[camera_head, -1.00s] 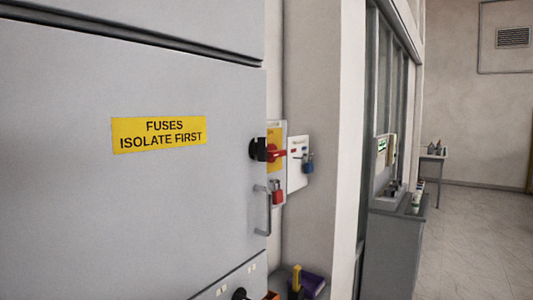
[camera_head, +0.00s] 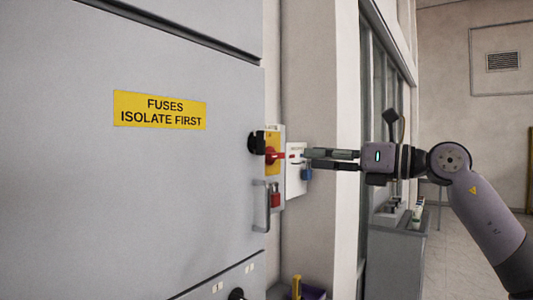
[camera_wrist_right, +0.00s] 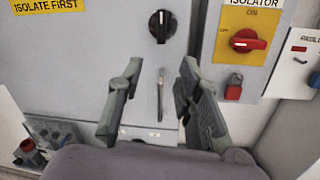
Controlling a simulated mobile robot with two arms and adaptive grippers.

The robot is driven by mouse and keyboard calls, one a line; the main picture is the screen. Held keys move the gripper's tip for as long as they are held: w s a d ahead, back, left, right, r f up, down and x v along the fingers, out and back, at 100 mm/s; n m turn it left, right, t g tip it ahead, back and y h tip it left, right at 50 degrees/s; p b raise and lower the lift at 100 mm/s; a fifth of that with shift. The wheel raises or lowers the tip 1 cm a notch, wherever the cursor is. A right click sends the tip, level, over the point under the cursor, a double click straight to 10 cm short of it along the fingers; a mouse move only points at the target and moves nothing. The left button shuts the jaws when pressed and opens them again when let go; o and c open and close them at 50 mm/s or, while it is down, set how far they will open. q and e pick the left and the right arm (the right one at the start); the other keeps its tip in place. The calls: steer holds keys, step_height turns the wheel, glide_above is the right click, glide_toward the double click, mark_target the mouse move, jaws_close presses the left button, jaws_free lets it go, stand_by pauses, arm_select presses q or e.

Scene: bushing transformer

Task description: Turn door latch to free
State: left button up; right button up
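The door latch is a black round knob (camera_head: 256,143) at the right edge of the grey cabinet door (camera_head: 150,200). In the right wrist view the black latch (camera_wrist_right: 161,26) shows face-on, with a pale mark on its upper part. My right gripper (camera_head: 308,159) comes in from the right in the head view, its fingers pointing left toward the door edge. In the wrist view my right gripper (camera_wrist_right: 161,68) has its fingers apart with nothing between the tips; the latch appears above and beyond them. My left gripper is not in view.
A grey bar handle (camera_head: 262,207) sits below the latch. Right of the door are a yellow isolator panel with a red rotary handle (camera_wrist_right: 243,41), a red padlock (camera_wrist_right: 233,87) and a white padlock board (camera_head: 296,175). A grey cabinet (camera_head: 396,255) stands at right.

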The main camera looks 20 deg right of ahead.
steer(key=n+t+h, duration=0.1)
steer(key=h, duration=0.1)
glide_toward(264, 141)
steer(key=p+x, duration=0.4)
steer(key=x, duration=0.4)
steer(key=shift+w+r, duration=0.15)
steer(key=shift+w, duration=0.1)
steer(key=shift+w+a+p, duration=0.35)
steer(key=shift+w, duration=0.1)
steer(key=shift+c, duration=0.5)
jaws_close()
